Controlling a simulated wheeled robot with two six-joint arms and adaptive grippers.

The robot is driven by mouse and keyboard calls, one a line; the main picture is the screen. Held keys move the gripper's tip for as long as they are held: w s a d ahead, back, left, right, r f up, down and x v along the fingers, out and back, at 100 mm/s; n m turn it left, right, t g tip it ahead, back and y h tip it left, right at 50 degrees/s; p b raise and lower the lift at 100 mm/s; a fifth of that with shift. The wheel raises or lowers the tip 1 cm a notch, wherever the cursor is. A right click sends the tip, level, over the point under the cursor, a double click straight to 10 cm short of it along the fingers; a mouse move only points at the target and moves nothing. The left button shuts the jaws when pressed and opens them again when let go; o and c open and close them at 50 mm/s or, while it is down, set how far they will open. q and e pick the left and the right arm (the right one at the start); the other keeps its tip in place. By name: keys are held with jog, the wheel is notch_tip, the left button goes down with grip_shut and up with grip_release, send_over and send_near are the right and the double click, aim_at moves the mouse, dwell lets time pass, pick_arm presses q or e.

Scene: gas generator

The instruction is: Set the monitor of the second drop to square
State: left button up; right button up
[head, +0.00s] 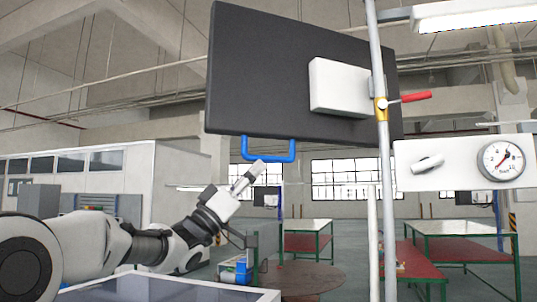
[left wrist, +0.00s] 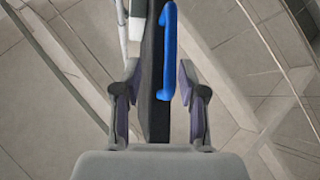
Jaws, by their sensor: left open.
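The monitor (head: 265,75) is a large dark panel hung on a pale upright pole (head: 379,200), its back side facing me. Its lower edge slopes slightly in the head view. A blue handle (head: 268,158) hangs from that edge. My left gripper (head: 257,170) reaches up from the lower left to just below the handle's left part. In the left wrist view, the blue handle (left wrist: 168,50) and the monitor's dark edge (left wrist: 153,60) line up between the open fingers (left wrist: 158,72). Contact with the handle cannot be told. My right gripper is not in view.
A white box (head: 340,87) is fixed to the monitor's back. A red lever (head: 412,97) sits on a yellow collar on the pole. A white panel with a gauge (head: 501,161) and a knob (head: 428,164) is at right. Tables (head: 308,224) stand behind.

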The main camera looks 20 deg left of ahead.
aim_at(269, 158)
pick_arm(q)
jog(key=w+r+p, duration=0.1)
jog(key=w+d+r+p, duration=0.1)
jog(key=w, duration=0.1)
jog(key=w+d+r+p, duration=0.1)
jog(key=shift+w+r, duration=0.35)
jog(key=shift+w, duration=0.05)
jog(key=shift+s+d+r, duration=0.1)
jog(key=shift+d+r, duration=0.05)
jog(key=shift+r, duration=0.05)
jog(key=shift+s+d, duration=0.1)
jog(key=shift+d, duration=0.1)
jog(key=shift+w+a+f, duration=0.15)
jog(key=shift+w, duration=0.1)
grip_shut()
